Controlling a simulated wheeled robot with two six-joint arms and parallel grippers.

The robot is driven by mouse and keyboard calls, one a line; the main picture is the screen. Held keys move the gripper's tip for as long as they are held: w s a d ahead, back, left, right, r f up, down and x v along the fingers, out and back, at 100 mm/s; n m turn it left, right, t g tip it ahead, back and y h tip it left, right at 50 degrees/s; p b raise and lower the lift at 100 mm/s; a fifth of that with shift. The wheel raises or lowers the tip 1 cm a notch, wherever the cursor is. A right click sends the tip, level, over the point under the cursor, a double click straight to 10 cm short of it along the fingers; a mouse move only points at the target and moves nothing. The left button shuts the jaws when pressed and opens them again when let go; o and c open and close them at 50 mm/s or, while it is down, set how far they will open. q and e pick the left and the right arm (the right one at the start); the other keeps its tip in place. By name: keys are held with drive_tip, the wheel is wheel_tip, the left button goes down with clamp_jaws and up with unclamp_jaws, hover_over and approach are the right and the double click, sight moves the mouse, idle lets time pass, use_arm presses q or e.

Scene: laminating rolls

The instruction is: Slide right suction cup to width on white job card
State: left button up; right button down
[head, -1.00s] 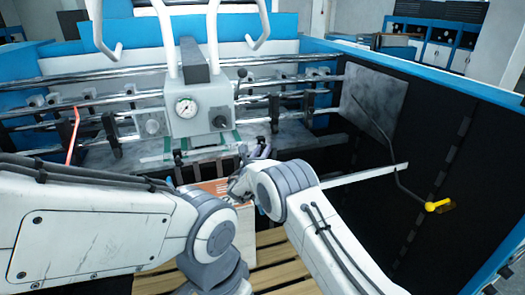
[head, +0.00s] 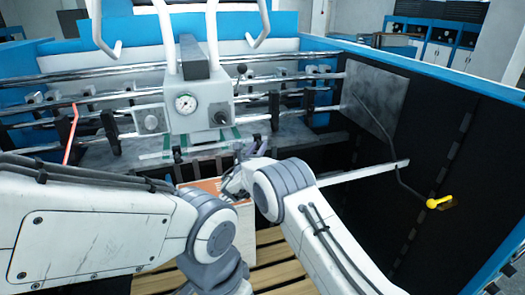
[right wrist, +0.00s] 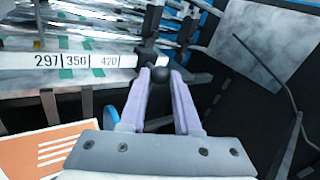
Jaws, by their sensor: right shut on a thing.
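My right gripper (right wrist: 160,88) has its two pale purple fingers shut on a round black knob (right wrist: 161,73). In the head view the right gripper (head: 250,150) is small, in front of the machine below the gauge box. The knob is just right of a white scale strip (right wrist: 20,61) printed 297, 350 and 420. Dark holders stand on the rails behind it. I cannot tell for sure which part is the right suction cup. No separate white job card can be made out.
An orange sheet with white stripes (right wrist: 40,152) lies on a stack above a wooden pallet (head: 275,275). A grey box with a gauge (head: 200,108) hangs over the middle. A dark side wall (head: 440,150) with a yellow-ended bent rod (head: 438,203) bounds the right.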

drive_tip(key=s+a+b, duration=0.2)
drive_tip(key=a+b, duration=0.3)
drive_tip(key=a, duration=0.3)
drive_tip(key=shift+s+a, duration=0.2)
drive_tip(key=shift+s, duration=0.2)
drive_tip(key=c, duration=0.6)
unclamp_jaws()
